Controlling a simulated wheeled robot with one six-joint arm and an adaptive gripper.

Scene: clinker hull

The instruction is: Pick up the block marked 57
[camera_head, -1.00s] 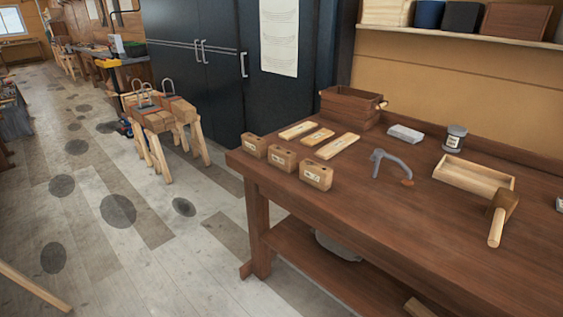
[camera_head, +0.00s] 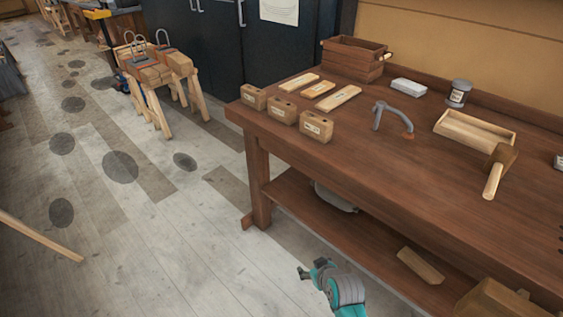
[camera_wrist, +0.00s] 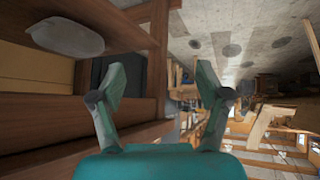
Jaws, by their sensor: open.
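Three wooden blocks with small labels stand in a row on the workbench's left end in the head view: a far block (camera_head: 253,97), a middle block (camera_head: 283,109) and a near block (camera_head: 316,126). The labels are too small for me to read, so I cannot tell which block is marked 57. My gripper (camera_wrist: 163,84) shows in the wrist view with its two fingers wide apart and nothing between them. Part of my teal and grey arm shows low in the head view, beside the bench and below its top. The wrist view shows none of the blocks.
The workbench (camera_head: 440,200) also bears flat wood strips (camera_head: 319,90), a wooden crate (camera_head: 352,62), a grey clamp-like tool (camera_head: 392,115), a tray (camera_head: 475,136) and a mallet (camera_head: 497,170). A lower shelf (camera_head: 330,225) holds a grey object (camera_wrist: 67,36).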

